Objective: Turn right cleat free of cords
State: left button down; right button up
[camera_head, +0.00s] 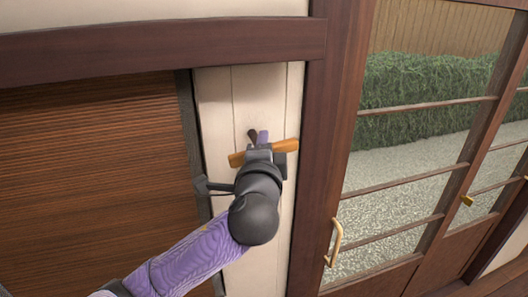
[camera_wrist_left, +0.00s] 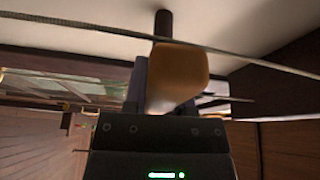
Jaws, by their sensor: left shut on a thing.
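The cleat (camera_head: 286,146) is an orange-brown wooden bar on the pale wall strip, slightly tilted, its right end a little higher. In the left wrist view its rounded end (camera_wrist_left: 182,72) is close, with a dark post (camera_wrist_left: 163,24) behind it. My left gripper (camera_head: 260,141) is at the bar's middle and shut on it, hiding that part. A thin cord (camera_wrist_left: 90,28) crosses the left wrist view near the post. I cannot tell whether it touches the cleat. No cord is clear in the head view. My right gripper is not in view.
A brown slatted blind (camera_head: 85,170) hangs left of the wall strip. A dark wooden post (camera_head: 320,150) stands close on the right, then a glazed door (camera_head: 400,200) with a brass handle (camera_head: 335,243). A dark beam (camera_head: 160,48) runs above.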

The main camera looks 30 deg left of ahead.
pick_arm(q)
jog(key=n+y+b, duration=0.3)
jog(key=n+b, duration=0.3)
jog(key=n, duration=0.1)
jog(key=n+g+y+b, duration=0.1)
jog(key=n+y+b, duration=0.2)
jog(key=n+b, duration=0.3)
jog(key=n+g+y+b, duration=0.1)
jog(key=n+y+b, duration=0.2)
jog(key=n+b, duration=0.2)
jog(key=shift+s+a+r+n+b, duration=0.1)
jog(key=shift+s+r+n+b, duration=0.1)
jog(key=shift+n, duration=0.6)
jog(key=shift+s+a+r+n+b, duration=0.1)
jog(key=shift+n+b, duration=0.1)
jog(key=shift+n, duration=0.6)
jog(key=shift+r, duration=0.1)
jog(key=shift+c, duration=2.2)
grip_release()
jog(key=shift+w, duration=0.1)
jog(key=shift+d, duration=0.1)
